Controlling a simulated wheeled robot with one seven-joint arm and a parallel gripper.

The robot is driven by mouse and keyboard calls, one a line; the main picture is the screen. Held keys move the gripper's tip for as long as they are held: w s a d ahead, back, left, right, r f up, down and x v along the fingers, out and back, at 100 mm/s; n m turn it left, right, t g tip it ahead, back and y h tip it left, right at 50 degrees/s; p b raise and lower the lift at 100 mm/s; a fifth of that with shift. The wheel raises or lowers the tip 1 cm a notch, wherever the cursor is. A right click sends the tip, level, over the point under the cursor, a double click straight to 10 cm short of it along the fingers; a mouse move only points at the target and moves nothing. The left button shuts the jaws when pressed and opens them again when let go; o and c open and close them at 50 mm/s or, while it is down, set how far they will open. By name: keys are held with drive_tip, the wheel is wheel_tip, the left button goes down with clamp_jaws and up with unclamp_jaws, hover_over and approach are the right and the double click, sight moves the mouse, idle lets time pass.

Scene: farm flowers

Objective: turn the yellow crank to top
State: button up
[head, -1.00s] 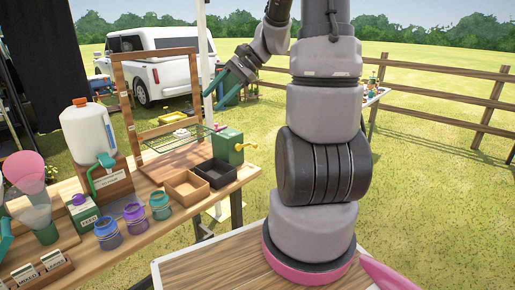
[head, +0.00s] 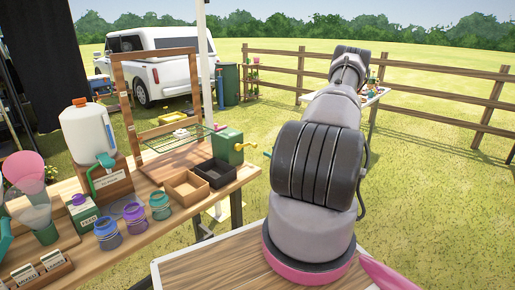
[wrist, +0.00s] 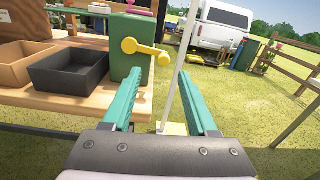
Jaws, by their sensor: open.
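The yellow crank (wrist: 146,49) is on the side of a green box (wrist: 130,25) at the table's end. In the wrist view its arm runs from the hub rightward and slightly down to a round knob. In the head view the crank (head: 241,147) shows small at the right of the green box (head: 227,146). My gripper (wrist: 161,73) is open and empty, with its teal fingers apart below the crank in the picture. In the head view only a teal fingertip (head: 267,151) shows, right of the crank; my arm hides the rest. I see no contact.
A black tray (wrist: 80,68) and a wooden tray (wrist: 24,62) sit beside the green box on the wooden table (wrist: 75,98). A thin white post (wrist: 174,75) stands beyond the crank. Jars, a jug (head: 88,133) and a wooden frame stand farther left. Grass lies open to the right.

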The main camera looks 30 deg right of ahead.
sight(256, 146)
drive_tip(key=shift+m+h, duration=0.3)
drive_tip(key=x, duration=0.7)
drive_tip(key=f+x, duration=0.1)
drive_tip(key=x, duration=0.2)
drive_tip(key=shift+w+d, duration=0.2)
drive_tip(key=shift+d, duration=0.05)
clamp_jaws()
idle(0.9)
